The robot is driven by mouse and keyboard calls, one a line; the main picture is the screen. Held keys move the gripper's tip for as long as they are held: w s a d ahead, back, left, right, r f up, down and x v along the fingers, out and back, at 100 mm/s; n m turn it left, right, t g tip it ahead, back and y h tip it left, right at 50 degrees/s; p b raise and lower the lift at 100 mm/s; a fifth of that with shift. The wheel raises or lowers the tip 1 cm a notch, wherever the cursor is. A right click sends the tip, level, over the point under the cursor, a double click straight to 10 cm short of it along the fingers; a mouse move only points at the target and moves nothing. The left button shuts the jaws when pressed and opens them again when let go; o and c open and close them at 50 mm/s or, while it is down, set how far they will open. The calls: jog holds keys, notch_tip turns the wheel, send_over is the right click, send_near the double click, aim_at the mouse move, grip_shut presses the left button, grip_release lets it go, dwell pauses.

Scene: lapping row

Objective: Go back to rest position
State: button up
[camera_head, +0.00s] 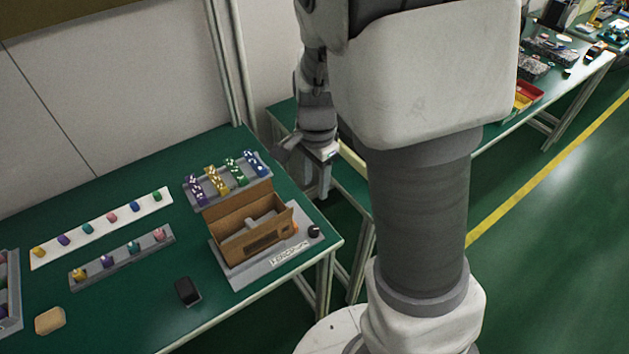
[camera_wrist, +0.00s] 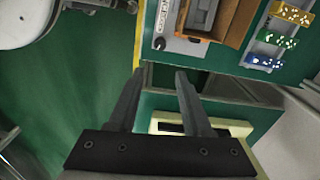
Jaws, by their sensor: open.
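My gripper (camera_head: 318,178) hangs beside the right end of the near green table (camera_head: 130,312), past its edge. In the wrist view my gripper (camera_wrist: 160,80) shows two dark fingers set apart with nothing between them. The table edge and a yellow strip lie beyond the fingertips. My arm covers the middle of the head view and hides part of the tables behind.
An open cardboard box (camera_head: 268,238) sits on a grey scale plate. Behind it is a rack of colored dice (camera_head: 200,190). Strips of colored pieces, a black block (camera_head: 187,291) and a tan block (camera_head: 50,320) lie left. Another table (camera_head: 560,70) stands beyond; green floor is open right.

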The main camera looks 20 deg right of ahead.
dwell(0.3)
jog(key=s+r+n+t, duration=0.5)
jog(key=s+r+n, duration=0.8)
jog(key=r, duration=0.5)
jog(key=shift+s, duration=0.35)
